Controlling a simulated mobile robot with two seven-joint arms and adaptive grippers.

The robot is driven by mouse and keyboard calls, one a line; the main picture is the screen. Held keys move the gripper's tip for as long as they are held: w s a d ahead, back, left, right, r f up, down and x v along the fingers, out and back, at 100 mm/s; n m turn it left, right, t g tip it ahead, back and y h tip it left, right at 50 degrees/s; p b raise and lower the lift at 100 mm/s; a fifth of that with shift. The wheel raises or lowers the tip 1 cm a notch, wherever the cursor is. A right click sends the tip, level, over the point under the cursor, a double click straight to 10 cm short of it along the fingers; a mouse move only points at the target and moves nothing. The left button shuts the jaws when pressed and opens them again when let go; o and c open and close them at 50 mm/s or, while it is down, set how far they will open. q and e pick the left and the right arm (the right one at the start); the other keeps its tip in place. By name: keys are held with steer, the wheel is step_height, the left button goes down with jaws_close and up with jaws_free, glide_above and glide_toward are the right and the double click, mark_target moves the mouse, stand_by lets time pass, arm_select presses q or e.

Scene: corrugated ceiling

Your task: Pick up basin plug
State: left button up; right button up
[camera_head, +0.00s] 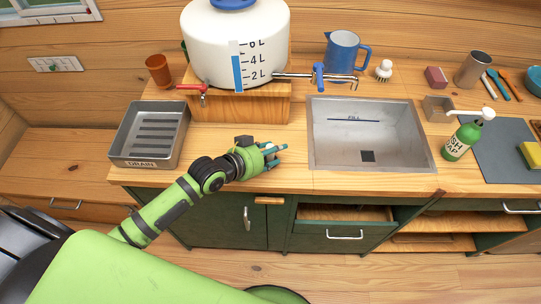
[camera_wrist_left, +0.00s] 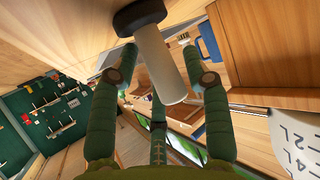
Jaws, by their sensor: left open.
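The likely basin plug, a pale cylinder with a black disc at one end (camera_wrist_left: 163,68), fills the upper middle of the left wrist view. Its black disc is by the wooden surface. My left gripper (camera_wrist_left: 157,78) is open, with its green fingers spread around the pale stem; I cannot tell whether they touch it. In the head view the left gripper (camera_head: 272,155) is low over the counter's front, left of the basin, and largely hides the plug. The metal basin (camera_head: 325,150) has a dark square in its floor. My right gripper is not in view.
The drain tray (camera_head: 118,160) lies left of my arm. The white water tank (camera_head: 215,45) stands behind on a wooden block (camera_head: 240,107), with taps sticking out. A soap bottle (camera_head: 459,145) stands right of the basin. Bare counter (camera_head: 230,138) lies behind the gripper.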

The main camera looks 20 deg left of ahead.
arm_select(q)
jaws_close()
steer(key=shift+r, duration=0.15)
